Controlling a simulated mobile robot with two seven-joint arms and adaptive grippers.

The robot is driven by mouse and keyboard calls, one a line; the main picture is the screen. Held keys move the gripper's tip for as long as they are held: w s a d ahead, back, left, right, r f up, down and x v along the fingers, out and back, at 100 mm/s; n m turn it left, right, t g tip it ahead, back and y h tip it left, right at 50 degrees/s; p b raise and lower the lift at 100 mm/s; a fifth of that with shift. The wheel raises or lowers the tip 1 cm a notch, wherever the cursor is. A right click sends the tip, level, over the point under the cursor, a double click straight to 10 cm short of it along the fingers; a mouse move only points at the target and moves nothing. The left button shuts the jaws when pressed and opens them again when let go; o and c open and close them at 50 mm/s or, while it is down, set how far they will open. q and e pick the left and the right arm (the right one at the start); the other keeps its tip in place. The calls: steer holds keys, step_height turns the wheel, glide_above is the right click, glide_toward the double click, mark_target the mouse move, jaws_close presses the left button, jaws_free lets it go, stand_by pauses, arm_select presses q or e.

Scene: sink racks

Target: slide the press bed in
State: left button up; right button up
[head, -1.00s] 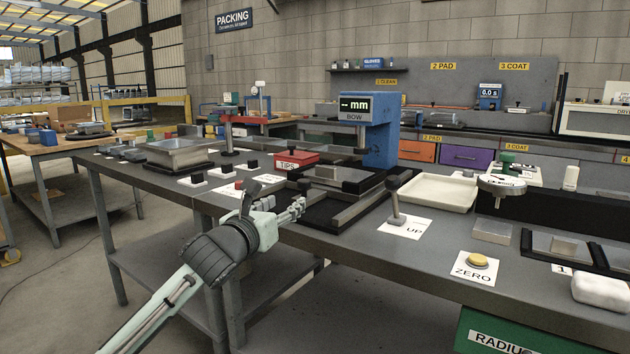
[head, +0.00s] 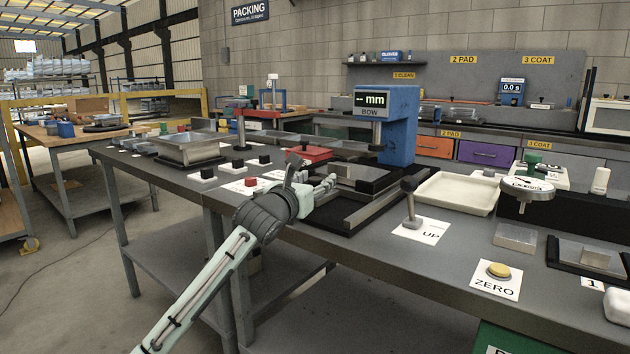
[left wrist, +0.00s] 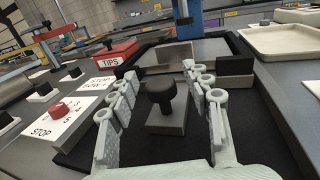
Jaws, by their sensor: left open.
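The blue press (head: 398,125) with a "BOW" display stands on the bench. Its dark bed frame with rails (head: 352,212) reaches toward the bench's front edge. In the left wrist view, a black knob (left wrist: 161,92) stands on a grey block (left wrist: 166,121) over the dark frame, with a pale metal plate (left wrist: 165,87) behind it. My left gripper (head: 330,182) is at the near left of the frame. In the left wrist view its open fingers (left wrist: 166,82) lie on either side of the knob, with visible gaps. In the head view my gripper hides the knob. My right gripper is not visible.
Left of the bed are a red TIPS box (left wrist: 117,54) and a red STOP button (left wrist: 59,110). Right of it stand an upright UP lever (head: 410,200), a pale tray (head: 458,193) and a yellow ZERO button (head: 498,270). A metal tray (head: 190,150) sits farther left.

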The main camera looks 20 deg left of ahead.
arm_select(q)
steer(key=shift+c, duration=1.4)
jaws_close()
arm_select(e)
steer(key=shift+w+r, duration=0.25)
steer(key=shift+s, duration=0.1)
